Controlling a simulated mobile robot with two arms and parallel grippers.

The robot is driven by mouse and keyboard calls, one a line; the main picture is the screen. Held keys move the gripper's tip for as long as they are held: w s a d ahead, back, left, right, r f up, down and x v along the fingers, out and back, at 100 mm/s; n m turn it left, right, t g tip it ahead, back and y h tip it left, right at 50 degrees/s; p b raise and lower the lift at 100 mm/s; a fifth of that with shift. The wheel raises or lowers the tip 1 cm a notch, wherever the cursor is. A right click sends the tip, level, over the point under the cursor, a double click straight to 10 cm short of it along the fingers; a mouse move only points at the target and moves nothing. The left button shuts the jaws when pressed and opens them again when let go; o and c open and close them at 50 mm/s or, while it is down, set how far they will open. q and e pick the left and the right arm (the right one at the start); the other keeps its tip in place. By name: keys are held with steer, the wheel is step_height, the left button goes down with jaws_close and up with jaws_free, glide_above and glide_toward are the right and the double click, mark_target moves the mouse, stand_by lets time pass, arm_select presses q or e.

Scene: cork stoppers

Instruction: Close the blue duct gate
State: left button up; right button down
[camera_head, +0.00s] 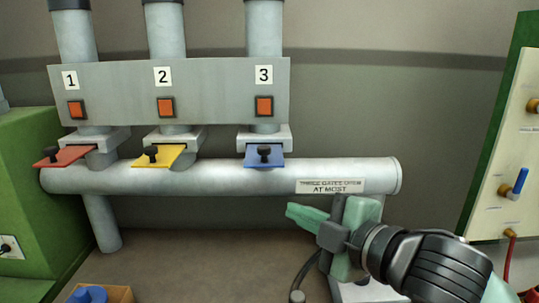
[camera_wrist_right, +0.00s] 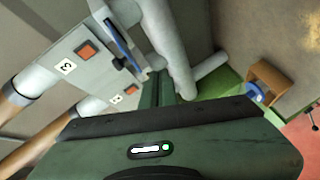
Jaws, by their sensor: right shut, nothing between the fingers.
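The blue duct gate (camera_head: 264,162) is a flat blue plate with a black knob, sticking out toward me from a grey slot block under pipe 3. In the right wrist view the blue gate (camera_wrist_right: 118,40) shows nearly edge-on, with its dark knob beside it. My right gripper (camera_head: 292,213) has pale green fingers, shut and empty. It is below and to the right of the blue gate, apart from it, in front of the wall under the horizontal duct. My left gripper is not in view.
A red gate (camera_head: 63,156) and a yellow gate (camera_head: 158,158) also stick out, under pipes 1 and 2. A labelled horizontal duct (camera_head: 345,170) runs below them. A green cabinet (camera_head: 30,200) stands left; a panel with a blue lever (camera_head: 520,181) stands right.

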step_height(320, 180, up, 8)
steer(key=s+n, duration=0.2)
steer(key=n, duration=0.2)
steer(key=w+d+p+x, duration=0.1)
steer(key=p+x, duration=0.3)
steer(key=x, duration=0.9)
steer(key=shift+w+d+r+t+y, duration=0.3)
steer(key=shift+w+d+r+y, duration=0.15)
steer(key=shift+d, duration=0.2)
steer(key=shift+f, duration=0.1)
